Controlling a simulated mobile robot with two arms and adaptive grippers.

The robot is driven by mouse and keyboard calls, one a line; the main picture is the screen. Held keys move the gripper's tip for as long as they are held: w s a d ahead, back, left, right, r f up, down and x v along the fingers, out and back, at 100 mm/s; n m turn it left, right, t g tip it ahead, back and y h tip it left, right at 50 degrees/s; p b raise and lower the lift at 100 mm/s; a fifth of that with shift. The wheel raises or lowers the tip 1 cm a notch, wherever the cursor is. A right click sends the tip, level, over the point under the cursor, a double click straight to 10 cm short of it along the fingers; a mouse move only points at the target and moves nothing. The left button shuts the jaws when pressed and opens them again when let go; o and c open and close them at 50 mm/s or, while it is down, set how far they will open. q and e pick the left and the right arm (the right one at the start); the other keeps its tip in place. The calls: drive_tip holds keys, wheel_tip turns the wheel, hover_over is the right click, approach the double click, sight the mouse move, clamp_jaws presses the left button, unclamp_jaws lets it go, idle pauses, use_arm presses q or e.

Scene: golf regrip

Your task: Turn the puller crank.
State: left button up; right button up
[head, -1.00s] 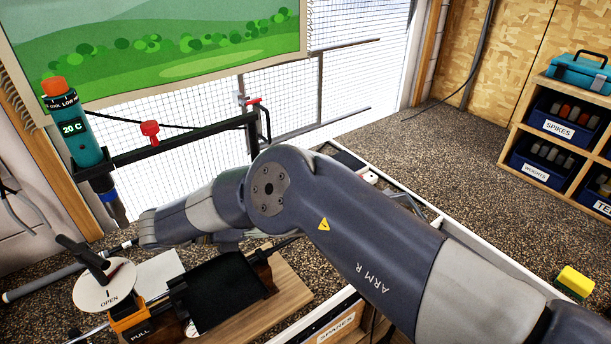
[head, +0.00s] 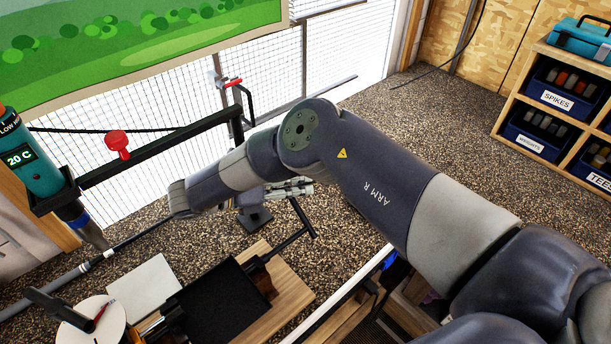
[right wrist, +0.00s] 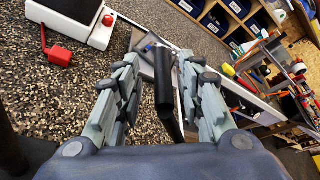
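The puller (head: 222,300) is a black-covered unit on a wooden board at lower left in the head view. Its black crank (head: 302,218) sticks out on the right, ending in a bar handle. My right gripper (head: 292,188) is at the upper end of this handle, its wrist coming from the left. In the right wrist view the grey fingers of my right gripper (right wrist: 161,82) are spread, and the black crank handle (right wrist: 164,78) stands between them with gaps on both sides. How deep the handle sits between the fingers is unclear. My left gripper is out of view.
A white dial (head: 92,322) with a dark lever is left of the puller. A golf club shaft (head: 110,252) and a white sheet (head: 145,287) lie behind it. A black rail with a red knob (head: 117,141) runs above. Bins (head: 525,140) stand far right.

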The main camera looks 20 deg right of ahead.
drive_tip(key=shift+w+d+f, duration=0.1)
drive_tip(key=shift+d+f, duration=0.1)
drive_tip(key=shift+d, duration=0.5)
drive_tip(key=shift+d+f, duration=0.1)
drive_tip(key=shift+d, duration=0.3)
drive_tip(key=shift+s+d+p, duration=0.25)
drive_tip(key=shift+d+p, duration=0.05)
drive_tip(key=shift+w, duration=0.1)
drive_tip(key=shift+c, duration=0.2)
drive_tip(key=shift+w+f, duration=0.1)
clamp_jaws()
drive_tip(key=shift+r+p, duration=0.3)
